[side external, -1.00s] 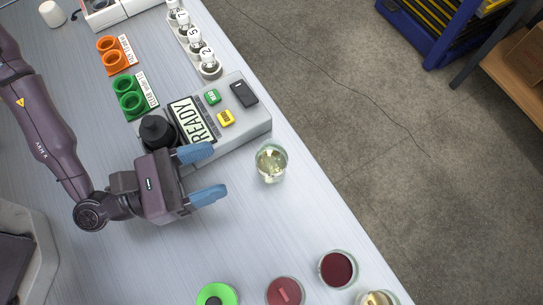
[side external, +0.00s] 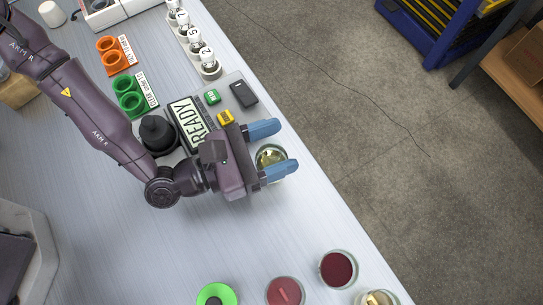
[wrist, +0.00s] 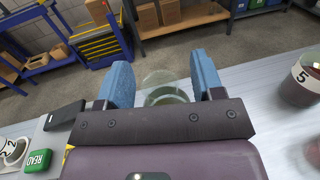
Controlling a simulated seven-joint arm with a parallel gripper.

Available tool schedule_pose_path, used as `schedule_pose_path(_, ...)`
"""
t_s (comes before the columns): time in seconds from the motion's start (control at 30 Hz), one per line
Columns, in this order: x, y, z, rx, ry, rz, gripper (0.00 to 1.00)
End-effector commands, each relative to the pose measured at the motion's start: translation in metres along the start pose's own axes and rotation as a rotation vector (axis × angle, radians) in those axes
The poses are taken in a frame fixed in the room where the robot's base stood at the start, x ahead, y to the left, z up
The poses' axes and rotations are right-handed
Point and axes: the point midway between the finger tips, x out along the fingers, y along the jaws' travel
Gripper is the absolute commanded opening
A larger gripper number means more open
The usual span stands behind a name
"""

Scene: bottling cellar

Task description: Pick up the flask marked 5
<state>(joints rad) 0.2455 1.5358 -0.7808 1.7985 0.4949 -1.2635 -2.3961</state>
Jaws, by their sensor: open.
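A round glass flask with pale yellow liquid (side external: 268,156) stands near the table's right edge. My gripper (side external: 272,150) is open, with its blue fingers on either side of this flask. The wrist view shows the clear glass (wrist: 165,88) between the fingers; no number on it can be read. A flask of dark red liquid with a label 5 (wrist: 300,82) stands at the right of the wrist view. It appears to be the dark red one (side external: 338,268) at the lower right of the side view, well away from my gripper.
A grey device reading READY (side external: 187,120) lies close behind my gripper. A white rack of small bottles (side external: 211,71) has number labels, one of them 5. Green holders (side external: 128,97) and orange holders (side external: 112,55) stand left. More vessels (side external: 285,291) stand at the front.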

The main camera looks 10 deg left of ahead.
Motion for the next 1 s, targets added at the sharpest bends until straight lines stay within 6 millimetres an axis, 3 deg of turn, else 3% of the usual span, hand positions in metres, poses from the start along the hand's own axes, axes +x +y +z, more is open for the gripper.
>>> schedule_pose_path(0.07, 0.0, 0.0, 0.0, 0.0, 0.0, 0.0, 0.61)
schedule_pose_path(0.33, -0.001, 0.0, 0.0, 0.001, 0.001, 0.0, 0.02)
schedule_pose_path(0.83, -0.001, 0.0, -0.001, 0.002, 0.005, 0.0, 0.0)
schedule_pose_path(1.0, -0.001, 0.001, 0.009, 0.002, 0.003, 0.0, 0.0)
